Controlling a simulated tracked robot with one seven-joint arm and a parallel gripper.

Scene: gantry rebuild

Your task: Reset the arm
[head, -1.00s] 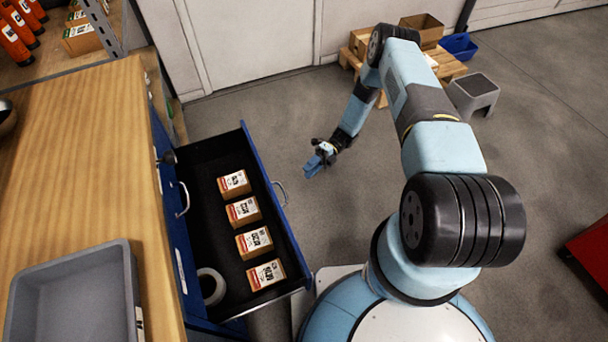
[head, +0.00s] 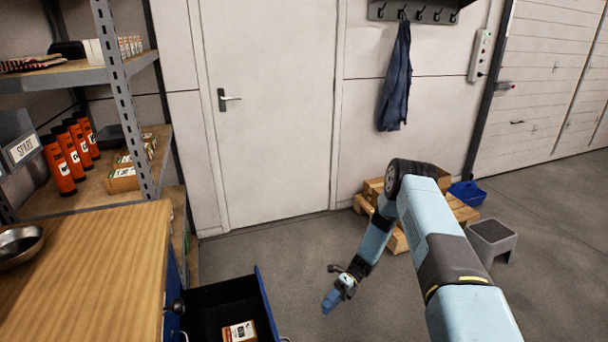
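My arm (head: 440,247) is light blue and black. It rises from the lower right, bends at a black joint and reaches down to the left. My gripper (head: 329,302) hangs over the open floor, to the right of the open drawer. It is small in the picture and I cannot tell whether its fingers are open or shut. I see nothing held in it.
An open blue drawer (head: 262,302) holds a small labelled box (head: 240,331). A wooden workbench (head: 95,270) stands left, with shelves (head: 85,73) behind. A pallet (head: 450,207) and grey step stool (head: 491,237) stand back right. Floor between is clear.

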